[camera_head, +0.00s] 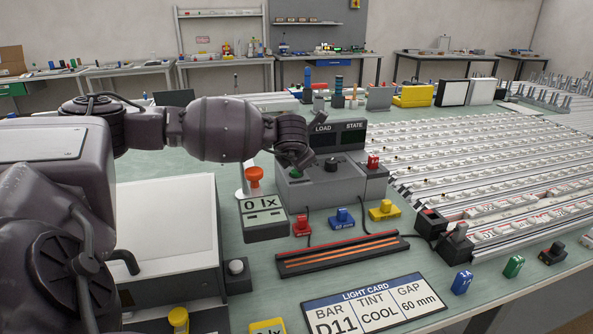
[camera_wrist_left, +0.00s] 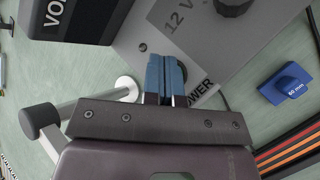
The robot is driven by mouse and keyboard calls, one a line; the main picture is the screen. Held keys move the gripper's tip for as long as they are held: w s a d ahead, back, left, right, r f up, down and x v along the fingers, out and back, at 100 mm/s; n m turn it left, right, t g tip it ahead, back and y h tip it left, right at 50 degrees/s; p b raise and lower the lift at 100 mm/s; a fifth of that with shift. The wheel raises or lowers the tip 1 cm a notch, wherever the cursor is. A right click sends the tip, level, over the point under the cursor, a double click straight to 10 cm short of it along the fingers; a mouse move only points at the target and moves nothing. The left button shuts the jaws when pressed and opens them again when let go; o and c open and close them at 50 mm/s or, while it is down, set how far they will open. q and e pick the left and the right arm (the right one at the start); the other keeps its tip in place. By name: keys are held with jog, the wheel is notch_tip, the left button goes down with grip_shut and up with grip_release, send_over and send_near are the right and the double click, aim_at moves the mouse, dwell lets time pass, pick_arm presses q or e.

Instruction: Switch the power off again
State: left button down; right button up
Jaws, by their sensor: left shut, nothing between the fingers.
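The grey power supply (camera_head: 330,185) stands on the bench in the head view, with a small green button (camera_head: 296,173) at its front left and a black knob (camera_head: 331,164). In the left wrist view its grey panel (camera_wrist_left: 205,55) reads "12 V" and "POWER". My left gripper (camera_head: 299,163) is over the panel's left part, close to the green button. Its blue fingers (camera_wrist_left: 166,78) are shut and empty beside the "POWER" lettering. They hide what lies under them, so contact cannot be told. My right gripper is not in view.
Coloured clips and a striped strip (camera_head: 340,254) lie in front. LED rails (camera_head: 480,165) fill the right.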

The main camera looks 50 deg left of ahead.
pick_arm(q)
jog(key=shift+r+p, duration=0.65)
jog(key=shift+r, duration=2.15)
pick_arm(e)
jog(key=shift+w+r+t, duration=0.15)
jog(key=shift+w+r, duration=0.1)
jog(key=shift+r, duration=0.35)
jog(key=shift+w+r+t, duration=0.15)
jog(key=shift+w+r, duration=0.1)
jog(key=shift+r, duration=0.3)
pick_arm(q)
jog(key=shift+r, duration=0.1)
